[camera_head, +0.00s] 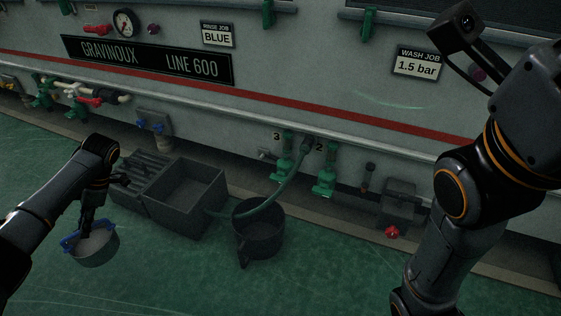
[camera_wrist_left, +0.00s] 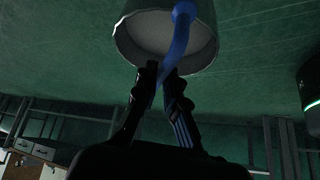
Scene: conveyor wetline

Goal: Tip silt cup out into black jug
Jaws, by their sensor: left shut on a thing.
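The silt cup (camera_head: 95,255) is a pale grey round cup with a blue bail handle, at the lower left of the head view. My left gripper (camera_head: 87,228) is shut on the blue handle, and the cup hangs below it, roughly upright. The left wrist view shows the cup (camera_wrist_left: 140,42) beyond the fingers (camera_wrist_left: 165,85) and the handle between them. I cannot make out its contents clearly. The black jug (camera_head: 260,240) stands on the green floor to the right of the cup, its mouth up, well apart from it. My right gripper is outside the frames.
A dark grey open bin (camera_head: 186,205) with a slatted part beside it stands between cup and jug, further back. A green hose (camera_head: 285,188) runs from the valves down to the jug. A red knob (camera_head: 392,232) sits right of the jug. The front floor is clear.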

